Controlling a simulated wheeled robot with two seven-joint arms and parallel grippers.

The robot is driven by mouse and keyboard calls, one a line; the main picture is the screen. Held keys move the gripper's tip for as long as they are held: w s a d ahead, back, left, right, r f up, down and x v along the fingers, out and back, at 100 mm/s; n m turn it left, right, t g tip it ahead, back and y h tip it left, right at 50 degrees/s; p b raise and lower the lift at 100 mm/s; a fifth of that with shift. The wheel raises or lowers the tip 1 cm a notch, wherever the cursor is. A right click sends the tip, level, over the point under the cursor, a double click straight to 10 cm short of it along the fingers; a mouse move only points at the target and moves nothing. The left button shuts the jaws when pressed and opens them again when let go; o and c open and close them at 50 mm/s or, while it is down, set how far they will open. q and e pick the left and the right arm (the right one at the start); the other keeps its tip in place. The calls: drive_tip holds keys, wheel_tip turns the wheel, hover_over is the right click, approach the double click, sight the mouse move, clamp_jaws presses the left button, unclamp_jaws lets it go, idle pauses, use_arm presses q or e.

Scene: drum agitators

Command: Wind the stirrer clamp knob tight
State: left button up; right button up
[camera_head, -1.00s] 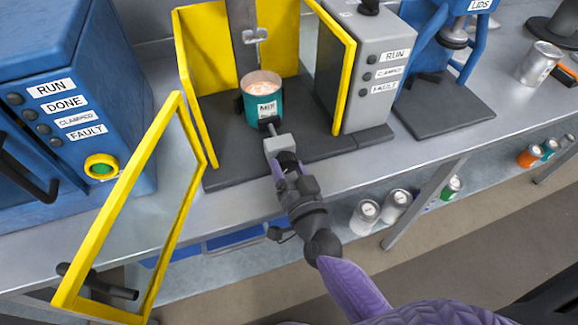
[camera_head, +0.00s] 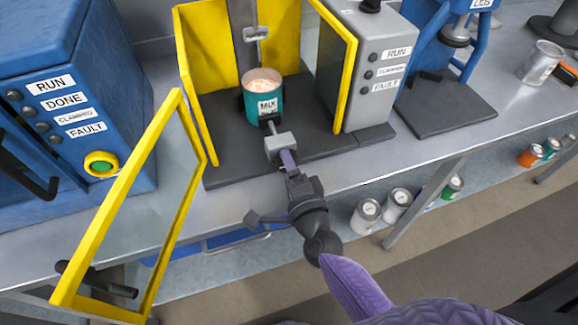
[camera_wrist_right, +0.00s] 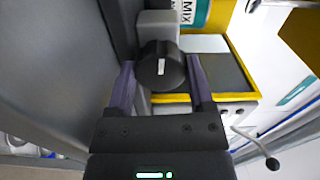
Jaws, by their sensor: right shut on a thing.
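The stirrer stands in a yellow-sided bay, with a teal paint can (camera_head: 264,100) labelled MIX on its dark base. The clamp's grey block (camera_head: 279,144) sits in front of the can. My right gripper (camera_head: 288,160) reaches it from the front. In the right wrist view the black round clamp knob (camera_wrist_right: 161,66) with a white mark lies between the two purple fingers (camera_wrist_right: 161,88), which are shut on it. The white mark is nearly upright there. In the head view the knob is mostly hidden by the gripper. My left gripper is not in view.
A yellow-framed door (camera_head: 105,225) stands open at the left front. A blue machine (camera_head: 70,90) is at left; the grey control box (camera_head: 372,70) is right of the bay. Another blue machine (camera_head: 445,70) stands further right. Several cans sit on the shelf below.

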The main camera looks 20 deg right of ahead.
drive_tip(key=m+b, duration=0.1)
drive_tip(key=m, duration=0.4)
drive_tip(key=shift+m, duration=0.3)
drive_tip(key=m+b, duration=0.1)
drive_tip(key=m, duration=0.3)
drive_tip(key=shift+m, duration=0.7)
drive_tip(key=o, duration=1.2)
drive_tip(key=shift+o, duration=0.2)
drive_tip(key=s+b, duration=0.1)
drive_tip(key=s, duration=0.9)
drive_tip(key=shift+d, duration=0.2)
